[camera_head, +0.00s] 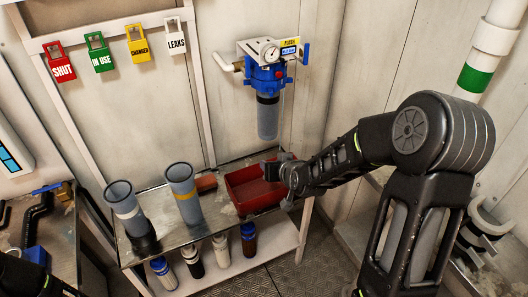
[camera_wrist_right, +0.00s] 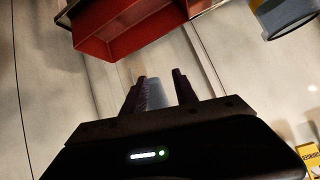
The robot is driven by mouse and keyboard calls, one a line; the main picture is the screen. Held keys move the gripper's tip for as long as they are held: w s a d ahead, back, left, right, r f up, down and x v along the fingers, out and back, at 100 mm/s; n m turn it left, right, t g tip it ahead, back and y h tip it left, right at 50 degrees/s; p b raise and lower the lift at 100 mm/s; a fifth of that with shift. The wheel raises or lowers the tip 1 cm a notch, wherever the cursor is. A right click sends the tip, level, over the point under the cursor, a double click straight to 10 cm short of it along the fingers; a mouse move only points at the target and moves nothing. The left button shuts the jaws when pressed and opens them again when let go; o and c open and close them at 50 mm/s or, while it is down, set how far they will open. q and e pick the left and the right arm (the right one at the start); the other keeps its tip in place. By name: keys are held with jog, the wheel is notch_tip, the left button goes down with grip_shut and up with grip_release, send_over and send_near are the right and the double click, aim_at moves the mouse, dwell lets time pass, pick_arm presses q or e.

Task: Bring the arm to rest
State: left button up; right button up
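My right arm comes in from the right in the head view. Its gripper (camera_head: 280,168) is over the bench, beside the back of the red tray (camera_head: 243,189) and below the wall filter housing (camera_head: 268,118). In the right wrist view the two fingers of my right gripper (camera_wrist_right: 160,88) stand apart, with a gap between them. A pale grey-blue shape shows through that gap; it looks like background, and I cannot tell what it is. The red tray shows at the top of the wrist view (camera_wrist_right: 125,42). Only a dark part, likely my left arm, shows at the head view's lower left corner.
Several bottles stand on the lower shelf (camera_head: 215,280). Coloured tags (camera_head: 100,52) hang on the wall. Floor shows at lower right of the shelf.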

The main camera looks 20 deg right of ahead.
jog(key=s+a+f+g+y, duration=0.3)
jog(key=s+a+f+g, duration=0.2)
jog(key=s+a+f, duration=0.85)
jog(key=s+a+f+g+y, duration=0.1)
jog(key=s+a+f+g, duration=0.1)
jog(key=s+a+f, duration=0.3)
jog(key=s+a+f+n+g, duration=0.1)
jog(key=s+a+f+g, duration=0.2)
jog(key=s+f, duration=0.3)
jog(key=s+a, duration=0.1)
jog(key=s, duration=0.4)
jog(key=shift+a+f+y, duration=0.25)
jog(key=shift+a+y, duration=0.1)
jog(key=shift+y, duration=0.05)
